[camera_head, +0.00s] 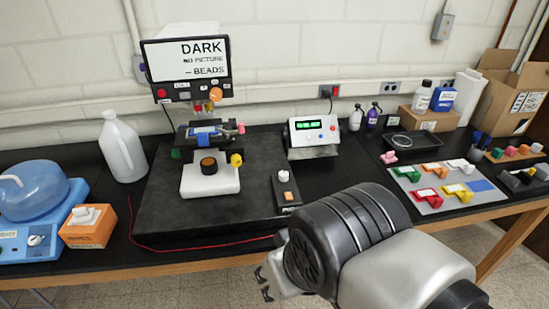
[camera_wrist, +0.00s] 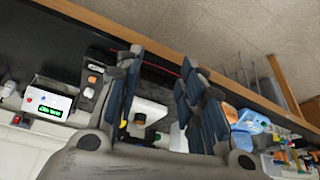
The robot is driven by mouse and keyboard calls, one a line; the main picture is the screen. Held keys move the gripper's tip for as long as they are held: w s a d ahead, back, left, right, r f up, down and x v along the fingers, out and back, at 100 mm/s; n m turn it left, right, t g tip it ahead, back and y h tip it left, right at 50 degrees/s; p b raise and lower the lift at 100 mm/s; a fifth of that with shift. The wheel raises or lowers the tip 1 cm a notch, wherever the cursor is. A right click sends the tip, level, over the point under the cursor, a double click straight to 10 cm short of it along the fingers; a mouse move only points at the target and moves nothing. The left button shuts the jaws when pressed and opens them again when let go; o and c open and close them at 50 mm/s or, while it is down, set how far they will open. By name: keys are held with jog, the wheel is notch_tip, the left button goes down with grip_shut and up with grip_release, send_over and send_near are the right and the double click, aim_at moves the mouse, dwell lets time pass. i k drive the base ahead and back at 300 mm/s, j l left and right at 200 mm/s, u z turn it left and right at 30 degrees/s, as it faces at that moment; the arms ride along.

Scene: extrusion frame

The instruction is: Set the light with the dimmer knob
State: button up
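A small black box (camera_head: 287,189) with a white knob (camera_head: 284,176) and an orange button lies on the bench, right of the microscope-like stand (camera_head: 210,180); I take it for the dimmer. In the wrist view the white knob (camera_wrist: 89,92) is left of my fingers. A screen (camera_head: 190,60) above the stand reads "DARK NO PICTURE – BEADS". My gripper (camera_head: 265,283) is low in front of the bench edge, apart from the box. In the wrist view its fingers (camera_wrist: 162,60) are spread with nothing held between them.
A white device with a green display (camera_head: 313,132) stands behind the box. A red cable (camera_head: 200,249) runs along the front edge. A white jug (camera_head: 122,147), orange box (camera_head: 88,228) and blue-topped device (camera_head: 35,190) stand left. A grey tray (camera_head: 435,203) with coloured pieces lies right.

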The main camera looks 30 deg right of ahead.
aim_at(283, 175)
jog(key=i+l, duration=0.15)
jog(key=l, duration=0.25)
jog(key=i+l, duration=0.1)
jog(key=l, duration=0.25)
jog(key=i+l, duration=0.15)
jog(key=l, duration=0.25)
jog(key=u, duration=0.05)
